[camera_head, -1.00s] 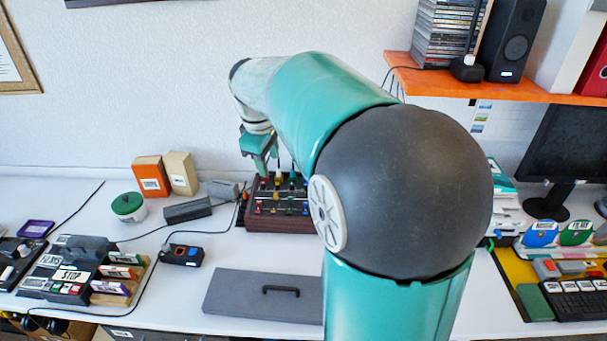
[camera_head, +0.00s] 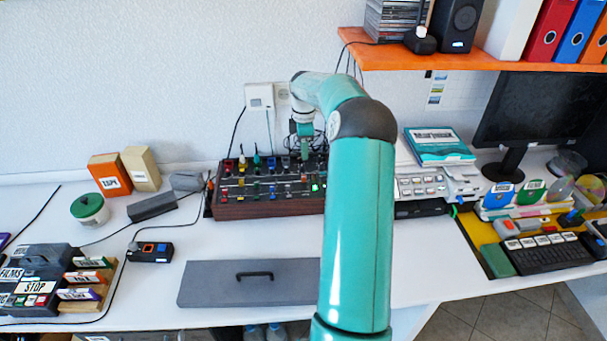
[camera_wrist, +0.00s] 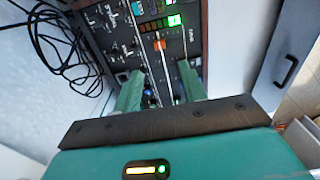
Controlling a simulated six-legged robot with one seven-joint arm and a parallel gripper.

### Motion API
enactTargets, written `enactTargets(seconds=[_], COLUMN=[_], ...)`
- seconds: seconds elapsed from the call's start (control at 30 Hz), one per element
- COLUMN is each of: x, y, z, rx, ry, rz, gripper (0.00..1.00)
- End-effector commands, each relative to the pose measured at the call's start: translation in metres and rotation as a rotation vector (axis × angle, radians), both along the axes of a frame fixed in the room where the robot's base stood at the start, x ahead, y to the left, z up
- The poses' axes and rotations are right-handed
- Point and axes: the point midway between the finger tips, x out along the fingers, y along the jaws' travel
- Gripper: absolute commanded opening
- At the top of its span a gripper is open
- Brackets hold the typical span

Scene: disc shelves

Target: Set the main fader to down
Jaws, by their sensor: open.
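The mixer (camera_head: 262,209) is a dark panel in a brown wooden case with rows of coloured knobs, at the back of the desk. In the wrist view its panel (camera_wrist: 118,47) shows an orange fader cap (camera_wrist: 159,44) on a long slot, beside a lit green meter (camera_wrist: 174,20); I take this for the main fader. My gripper (camera_wrist: 160,92) is open, with one green finger on each side of the slot's line. The cap shows beyond the fingertips, not between them. In the head view my gripper (camera_head: 305,152) is over the mixer's right part.
Black cables (camera_wrist: 62,45) lie beside the mixer. A grey lid with a black handle (camera_head: 215,284) lies in front of it. A button panel (camera_head: 421,188) stands to its right, and an orange shelf (camera_head: 480,60) hangs above.

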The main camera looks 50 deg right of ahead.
Motion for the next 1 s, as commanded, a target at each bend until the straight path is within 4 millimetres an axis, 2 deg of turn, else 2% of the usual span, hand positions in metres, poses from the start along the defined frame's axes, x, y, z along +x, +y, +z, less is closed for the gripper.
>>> enactTargets(seconds=[0.2, 0.5, 0.7, 0.97, 1.0], x=[0.001, 0.001, 0.001, 0.001, 0.001], y=[0.001, 0.001, 0.001, 0.001, 0.001], z=[-0.045, -0.099, -0.114, -0.115, -0.115], rx=[0.003, 0.002, 0.0, 0.0, 0.0], ry=[0.002, 0.001, 0.0, 0.0, 0.0], rz=[0.002, 0.001, 0.0, 0.0, 0.0], gripper=[0.42, 0.42, 0.42, 0.42, 0.36])
